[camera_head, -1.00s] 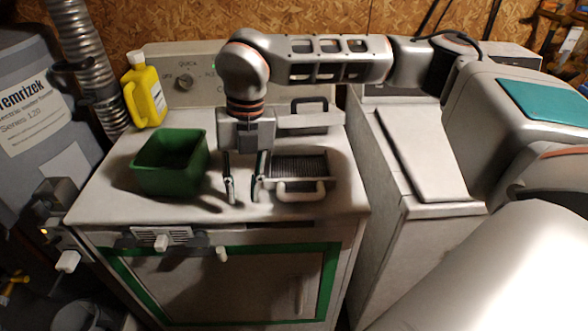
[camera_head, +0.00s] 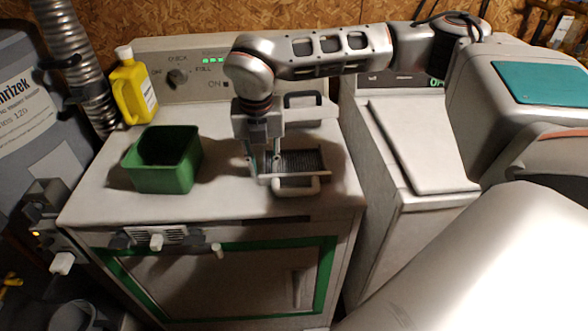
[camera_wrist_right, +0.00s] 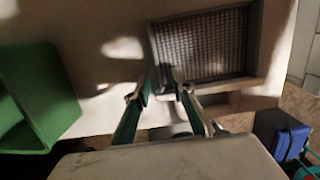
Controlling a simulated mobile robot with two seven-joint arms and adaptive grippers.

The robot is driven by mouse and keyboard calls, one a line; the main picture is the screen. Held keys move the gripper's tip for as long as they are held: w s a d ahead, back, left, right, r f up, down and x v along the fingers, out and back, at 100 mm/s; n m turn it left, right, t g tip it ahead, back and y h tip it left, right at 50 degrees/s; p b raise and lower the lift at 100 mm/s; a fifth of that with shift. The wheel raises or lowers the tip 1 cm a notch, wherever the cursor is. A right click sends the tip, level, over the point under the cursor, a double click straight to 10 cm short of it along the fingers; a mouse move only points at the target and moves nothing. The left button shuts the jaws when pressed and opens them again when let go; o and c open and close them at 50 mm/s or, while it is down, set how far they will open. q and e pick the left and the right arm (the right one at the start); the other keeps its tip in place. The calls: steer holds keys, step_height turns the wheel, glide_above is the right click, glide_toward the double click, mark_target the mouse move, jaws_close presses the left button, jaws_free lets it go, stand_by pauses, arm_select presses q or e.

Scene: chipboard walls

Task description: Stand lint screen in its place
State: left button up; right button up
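The lint screen (camera_head: 297,162), a dark ribbed mesh in a pale frame, lies on the white machine's top (camera_head: 225,190). A white handle (camera_head: 297,187) shows at its front. In the right wrist view the mesh (camera_wrist_right: 205,45) is at upper right. My right gripper (camera_head: 262,168) points down at the screen's left side. In the wrist view its fingertips (camera_wrist_right: 160,92) are apart, on either side of the frame's left edge. I cannot tell whether they touch it. Behind the screen stands a dark-rimmed frame (camera_head: 304,98), partly hidden by my gripper. My left gripper is not in view.
A green bin (camera_head: 163,175) stands left of the screen; it also shows in the wrist view (camera_wrist_right: 40,95). A yellow jug (camera_head: 134,90) stands at the back left. A control panel (camera_head: 190,75) rises behind. A second white machine (camera_head: 420,150) is to the right.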

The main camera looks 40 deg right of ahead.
steer(key=shift+f, duration=0.15)
jaws_close()
